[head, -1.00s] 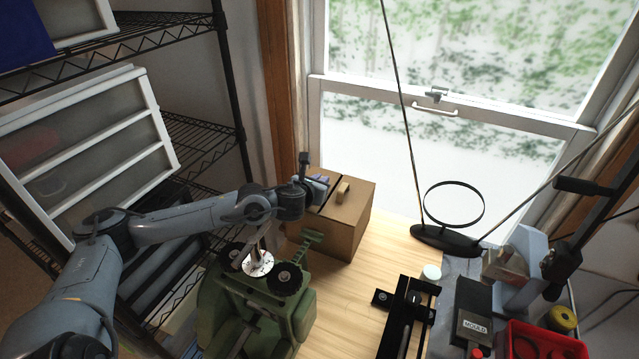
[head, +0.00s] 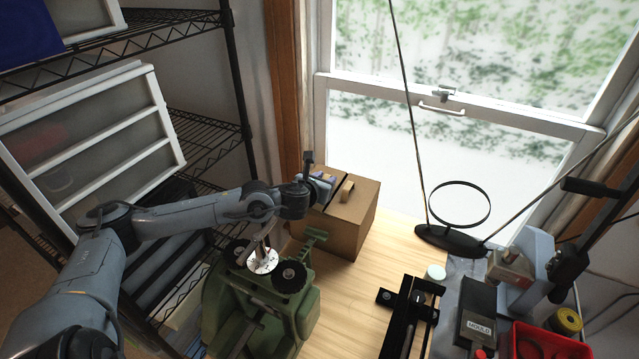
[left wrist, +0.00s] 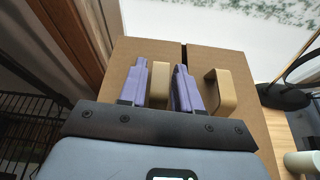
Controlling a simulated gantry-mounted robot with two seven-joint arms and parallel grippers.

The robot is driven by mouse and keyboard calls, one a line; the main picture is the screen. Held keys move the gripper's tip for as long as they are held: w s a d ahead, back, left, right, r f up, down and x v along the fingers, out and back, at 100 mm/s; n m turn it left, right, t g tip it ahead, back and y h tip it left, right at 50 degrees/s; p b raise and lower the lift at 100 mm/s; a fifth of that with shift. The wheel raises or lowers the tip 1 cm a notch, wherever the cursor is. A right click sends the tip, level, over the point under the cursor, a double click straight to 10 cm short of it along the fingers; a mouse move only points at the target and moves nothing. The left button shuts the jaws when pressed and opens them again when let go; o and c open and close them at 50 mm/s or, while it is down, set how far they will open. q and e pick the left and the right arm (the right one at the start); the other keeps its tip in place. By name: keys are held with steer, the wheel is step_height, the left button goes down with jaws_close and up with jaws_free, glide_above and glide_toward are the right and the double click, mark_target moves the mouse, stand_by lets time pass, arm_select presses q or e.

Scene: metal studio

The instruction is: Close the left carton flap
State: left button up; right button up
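The brown carton (head: 345,228) stands on the wooden table below the window. From above, its left flap (left wrist: 128,55) and right flap (left wrist: 222,58) look about level, with a dark seam between them. Each bears a tan block handle: the left handle (left wrist: 160,84) and the right handle (left wrist: 221,92). My left gripper (head: 323,178) is over the left flap. In the left wrist view, its purple fingers (left wrist: 161,72) are apart, one on each side of the left handle, with visible gaps. The gripper base hides the near part of the flap. My right gripper is out of view.
A green machine (head: 262,310) with black knobs stands just in front of the carton, below my left forearm. Wire shelves (head: 205,130) rise at the left. A black ring stand (head: 447,238) is to the right. Bare table (head: 352,283) lies between the carton and the black rail.

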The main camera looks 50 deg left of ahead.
arm_select(q)
steer(key=p+v, duration=0.1)
steer(key=v, duration=0.4)
steer(key=shift+a, duration=0.1)
steer(key=shift+p+v, duration=0.35)
steer(key=shift+v, duration=0.65)
steer(key=shift+r, duration=0.1)
